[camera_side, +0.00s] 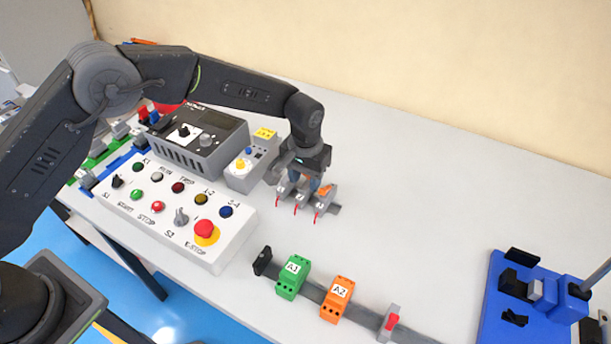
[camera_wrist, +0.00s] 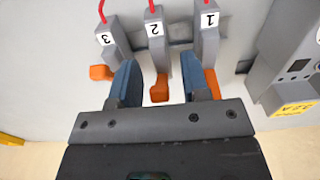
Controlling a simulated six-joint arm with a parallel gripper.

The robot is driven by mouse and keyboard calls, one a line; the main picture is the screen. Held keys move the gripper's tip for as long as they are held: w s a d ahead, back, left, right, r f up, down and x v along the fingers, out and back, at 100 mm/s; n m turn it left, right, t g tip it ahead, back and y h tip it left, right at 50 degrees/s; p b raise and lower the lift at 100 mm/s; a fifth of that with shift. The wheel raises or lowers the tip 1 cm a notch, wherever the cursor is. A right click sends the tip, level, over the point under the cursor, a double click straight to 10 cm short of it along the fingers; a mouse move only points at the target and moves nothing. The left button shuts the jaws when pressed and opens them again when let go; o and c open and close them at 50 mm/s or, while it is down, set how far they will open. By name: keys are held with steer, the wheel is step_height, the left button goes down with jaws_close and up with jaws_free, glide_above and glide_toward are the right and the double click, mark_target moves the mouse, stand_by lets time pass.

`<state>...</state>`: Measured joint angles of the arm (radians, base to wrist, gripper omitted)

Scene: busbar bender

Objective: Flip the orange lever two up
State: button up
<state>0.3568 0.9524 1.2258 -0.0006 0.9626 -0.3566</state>
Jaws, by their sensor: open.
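Three grey breaker modules with orange levers stand in a row, labelled 3, 2 and 1 from left to right in the wrist view. The orange lever two (camera_wrist: 160,90) sticks out from module 2 (camera_wrist: 155,38). My gripper (camera_wrist: 159,64) is open, its blue fingers on either side of lever two, with small gaps visible. Lever three (camera_wrist: 101,72) is left of the left finger. Lever one (camera_wrist: 212,84) is just right of the right finger. In the side view my gripper (camera_side: 311,180) is down behind the modules (camera_side: 300,200), hiding most of the levers.
A grey box with a yellow label (camera_wrist: 296,108) stands right of module 1 in the wrist view. The white button panel (camera_side: 180,210) lies left in the side view. Green (camera_side: 292,277) and orange (camera_side: 336,299) blocks sit on a front rail. The table's back right is clear.

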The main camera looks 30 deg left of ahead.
jaws_close()
stand_by(0.3)
steer(key=shift+w+r+g, duration=0.1)
steer(key=shift+w+g, duration=0.2)
steer(key=shift+g, duration=0.65)
steer(key=shift+w+r+g, duration=0.1)
steer(key=shift+w+g, duration=0.2)
steer(key=shift+g, duration=0.95)
steer(key=shift+r, duration=0.1)
